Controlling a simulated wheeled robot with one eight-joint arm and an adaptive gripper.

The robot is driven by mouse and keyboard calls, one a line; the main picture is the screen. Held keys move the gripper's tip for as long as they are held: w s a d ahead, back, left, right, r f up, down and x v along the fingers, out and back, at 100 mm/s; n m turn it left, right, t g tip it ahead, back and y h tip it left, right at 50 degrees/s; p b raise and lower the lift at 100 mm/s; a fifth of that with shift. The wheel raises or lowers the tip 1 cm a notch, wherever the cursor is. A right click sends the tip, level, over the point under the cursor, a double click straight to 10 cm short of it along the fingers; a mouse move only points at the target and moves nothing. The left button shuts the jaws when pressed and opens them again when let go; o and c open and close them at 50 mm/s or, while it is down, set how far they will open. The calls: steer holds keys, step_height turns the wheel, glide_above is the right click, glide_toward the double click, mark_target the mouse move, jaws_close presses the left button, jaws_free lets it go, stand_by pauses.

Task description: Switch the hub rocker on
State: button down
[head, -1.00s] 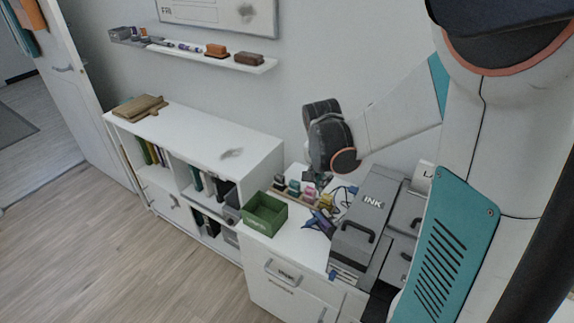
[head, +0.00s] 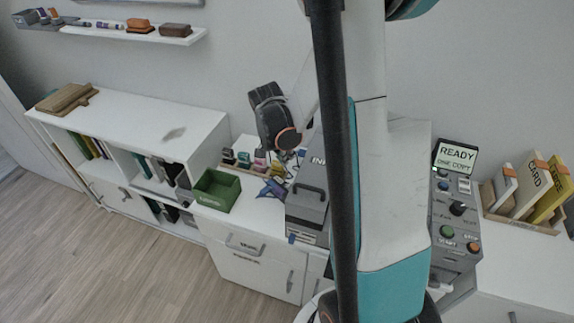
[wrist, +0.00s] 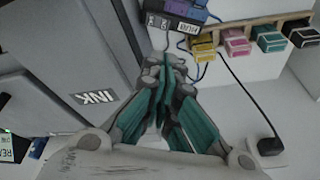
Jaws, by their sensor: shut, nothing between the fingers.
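The hub (wrist: 188,10) is a dark box with a HUB label and blue and purple parts, at the top of the wrist view. A small dark block with pale marks (wrist: 156,24) is at its left end; I cannot make out the rocker or its position. In the head view a small purple and blue shape, likely the hub (head: 272,189), lies on the white desk beside the ink box. My gripper (wrist: 170,66) is shut and empty, its fingertips pointing at the hub and seemingly just short of it. In the head view my gripper (head: 291,156) is small and partly hidden.
The grey INK box (wrist: 95,97) stands close on the left of my gripper. A wooden rack (wrist: 250,24) holds coloured blocks, with a black cable (wrist: 240,85) beside it. A green bin (head: 216,190) sits at the desk's left. A control panel (head: 456,215) reads READY.

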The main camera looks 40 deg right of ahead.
steer(key=b, duration=0.4)
glide_above(289, 184)
step_height(289, 184, down, 11)
steer(key=shift+d+r, duration=0.1)
steer(key=shift+r, duration=0.05)
steer(key=shift+f+b, duration=0.5)
steer(key=shift+f, duration=0.35)
